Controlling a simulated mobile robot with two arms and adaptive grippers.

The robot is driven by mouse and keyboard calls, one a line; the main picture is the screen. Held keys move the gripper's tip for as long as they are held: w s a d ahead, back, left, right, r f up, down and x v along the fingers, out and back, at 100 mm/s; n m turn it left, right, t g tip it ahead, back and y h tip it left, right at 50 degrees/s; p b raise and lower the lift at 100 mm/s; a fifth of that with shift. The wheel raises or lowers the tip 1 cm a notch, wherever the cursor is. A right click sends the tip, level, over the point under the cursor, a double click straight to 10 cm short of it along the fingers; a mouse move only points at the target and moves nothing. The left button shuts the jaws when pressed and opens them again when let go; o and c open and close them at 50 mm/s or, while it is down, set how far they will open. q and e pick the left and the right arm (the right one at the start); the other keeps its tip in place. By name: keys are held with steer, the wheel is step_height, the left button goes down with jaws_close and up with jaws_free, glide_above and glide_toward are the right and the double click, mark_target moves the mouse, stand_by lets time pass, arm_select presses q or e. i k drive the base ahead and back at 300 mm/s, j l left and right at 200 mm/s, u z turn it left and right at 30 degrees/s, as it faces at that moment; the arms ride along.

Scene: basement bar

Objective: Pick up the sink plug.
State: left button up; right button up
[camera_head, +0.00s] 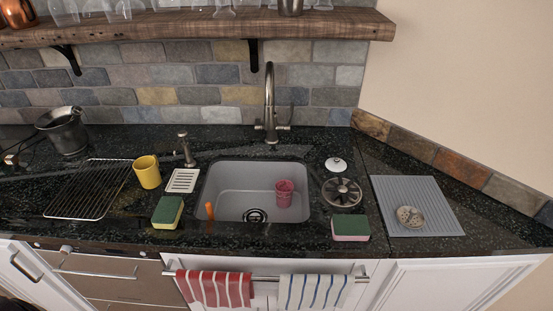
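A small white round piece with a dark knob on top (336,165) lies on the black counter just right of the sink's back right corner; it looks like the sink plug. The grey sink (235,178) is set in the counter, with a dark round drain (255,215) in its floor. Whether anything covers the drain is too small to tell. Neither my left nor my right gripper is in view.
A pink cup (284,193) and an orange item (210,210) are in the sink. Near the white piece are a dark spoked disc (342,192), a sponge (350,228) and the faucet (270,100). A grey mat (440,195) lies right; a wooden shelf (200,28) overhangs the back.

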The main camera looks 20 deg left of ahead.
mark_target(337, 165)
steer(key=u, duration=0.2)
steer(key=l+u, duration=0.8)
steer(key=u, duration=0.2)
steer(key=k+l+u, duration=0.15)
steer(key=l+u, duration=0.15)
steer(key=u, duration=0.2)
